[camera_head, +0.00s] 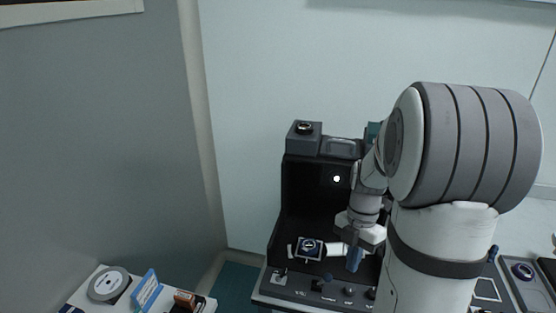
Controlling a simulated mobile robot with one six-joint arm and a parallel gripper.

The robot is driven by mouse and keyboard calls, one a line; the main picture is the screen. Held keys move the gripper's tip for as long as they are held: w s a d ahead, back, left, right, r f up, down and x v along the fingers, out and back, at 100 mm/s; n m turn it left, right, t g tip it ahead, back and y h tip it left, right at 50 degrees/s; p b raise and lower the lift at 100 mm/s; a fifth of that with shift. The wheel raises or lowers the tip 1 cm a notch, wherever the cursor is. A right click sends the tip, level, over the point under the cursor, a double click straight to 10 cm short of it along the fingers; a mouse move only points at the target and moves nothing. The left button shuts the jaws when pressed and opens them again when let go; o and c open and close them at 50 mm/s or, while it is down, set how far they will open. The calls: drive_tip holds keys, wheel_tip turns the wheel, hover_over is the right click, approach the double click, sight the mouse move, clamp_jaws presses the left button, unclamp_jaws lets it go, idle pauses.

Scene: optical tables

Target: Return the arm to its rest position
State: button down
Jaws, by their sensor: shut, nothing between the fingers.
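My arm fills the right half of the head view, its large grey and white joint close to the camera. My gripper (354,260) hangs from the end of the arm, pointing down, with its blue fingers shut and nothing held. It is above the front part of a black instrument (299,195). A small square mount with a dark round part (310,248) sits on that instrument, left of my gripper and apart from it in the picture. A white cylinder (338,249) shows between them.
A grey box with a round top port (304,138) stands on the instrument's back. At lower left, a white table (72,302) carries a grey disc (108,284), a blue-and-white item (146,290) and an orange-black box (184,299). More devices (523,271) stand at right. Walls close off the back and left.

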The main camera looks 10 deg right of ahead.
drive_tip(key=s+a+r+m+t, duration=0.3)
drive_tip(key=a+m, duration=0.3)
drive_tip(key=m, duration=0.5)
drive_tip(key=s+a+r+m+t+h, duration=0.1)
drive_tip(key=s+a+r+m, duration=0.4)
drive_tip(key=m, duration=0.7)
drive_tip(key=shift+s+a+r+t+h, duration=0.15)
drive_tip(key=shift+a+r+t+h, duration=0.15)
drive_tip(key=shift+a+r+t, duration=0.55)
